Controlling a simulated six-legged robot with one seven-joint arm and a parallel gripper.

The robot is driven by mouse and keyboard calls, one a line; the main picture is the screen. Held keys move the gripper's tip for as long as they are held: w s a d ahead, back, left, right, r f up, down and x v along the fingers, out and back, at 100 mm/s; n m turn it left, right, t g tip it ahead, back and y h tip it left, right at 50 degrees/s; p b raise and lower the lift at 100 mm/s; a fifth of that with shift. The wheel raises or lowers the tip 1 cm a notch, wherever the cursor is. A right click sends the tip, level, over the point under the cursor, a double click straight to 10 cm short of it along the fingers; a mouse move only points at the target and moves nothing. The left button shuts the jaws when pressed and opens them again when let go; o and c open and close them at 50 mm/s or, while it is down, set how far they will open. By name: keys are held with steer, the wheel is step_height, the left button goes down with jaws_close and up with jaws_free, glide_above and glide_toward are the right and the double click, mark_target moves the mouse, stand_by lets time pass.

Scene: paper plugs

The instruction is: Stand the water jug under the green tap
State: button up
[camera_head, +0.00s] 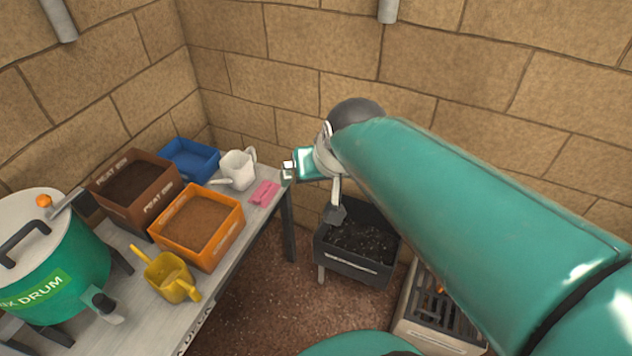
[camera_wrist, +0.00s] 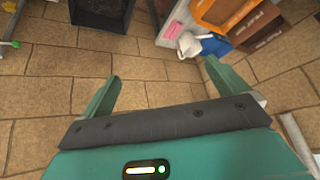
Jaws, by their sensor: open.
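A white jug (camera_head: 238,170) with a handle and spout stands upright near the far right end of the bench. The wrist view shows it at upper right (camera_wrist: 188,44). A yellow scoop-like vessel (camera_head: 172,280) stands at the front of the bench. A small green-tipped fitting (camera_wrist: 14,44) shows at the left of the wrist view; I cannot tell whether it is the green tap. A green drum (camera_head: 55,260) with a grey spout (camera_head: 104,306) stands at left. My gripper (camera_wrist: 162,72) is open and empty, facing the wall and floor area, apart from the white jug.
An orange tray (camera_head: 200,225), a brown crate (camera_head: 135,190), a blue tray (camera_head: 190,160) and a pink cloth-like piece (camera_head: 264,193) share the bench (camera_head: 225,275). A black coal-filled bin (camera_head: 358,250) stands right of it. A grated stove-like box (camera_head: 440,310) is at lower right.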

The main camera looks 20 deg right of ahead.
steer(key=s+a+n, duration=0.1)
steer(key=s, duration=0.7)
steer(key=shift+s+a+r+n+g, duration=0.15)
steer(key=shift+a+r+n+g, duration=0.15)
steer(key=shift+g, duration=0.1)
